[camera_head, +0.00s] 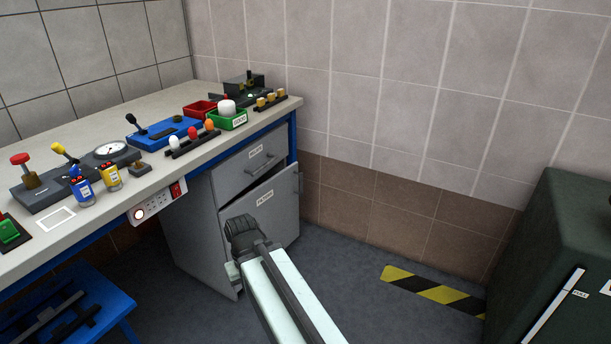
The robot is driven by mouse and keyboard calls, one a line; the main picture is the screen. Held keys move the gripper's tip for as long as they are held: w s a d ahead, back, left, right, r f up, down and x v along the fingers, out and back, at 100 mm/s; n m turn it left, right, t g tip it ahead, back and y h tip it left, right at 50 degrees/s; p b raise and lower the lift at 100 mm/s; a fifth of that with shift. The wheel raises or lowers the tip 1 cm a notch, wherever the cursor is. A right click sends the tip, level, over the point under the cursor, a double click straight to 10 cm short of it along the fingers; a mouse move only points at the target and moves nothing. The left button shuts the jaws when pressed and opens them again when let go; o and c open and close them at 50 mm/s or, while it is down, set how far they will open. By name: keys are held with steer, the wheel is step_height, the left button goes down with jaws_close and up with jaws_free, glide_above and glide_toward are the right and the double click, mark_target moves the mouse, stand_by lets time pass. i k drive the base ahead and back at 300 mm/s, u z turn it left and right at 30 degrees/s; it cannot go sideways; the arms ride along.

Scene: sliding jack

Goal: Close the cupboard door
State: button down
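The grey cupboard door (270,215) is the lower front of the grey cabinet under the workbench. It stands ajar: a dark gap shows along its top, and its right edge stands out past the cabinet front. My gripper (240,229), dark grey at the end of my pale arm, is in front of the door's left part in the picture. I cannot tell whether it touches the door. Its fingers are too unclear to show whether it is open or shut. My arm hides the door's lower left part.
A grey drawer (252,164) is above the door. The workbench (140,196) carries levers, bottles and trays. A blue stool (112,312) is at lower left. A dark green cabinet (560,235) stands at right. Floor (345,262) is clear right of the door, near a yellow-black strip (436,291).

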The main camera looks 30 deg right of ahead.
mark_target(274, 204)
steer(key=u, duration=0.05)
steer(key=i, duration=1.9)
steer(key=z, duration=0.05)
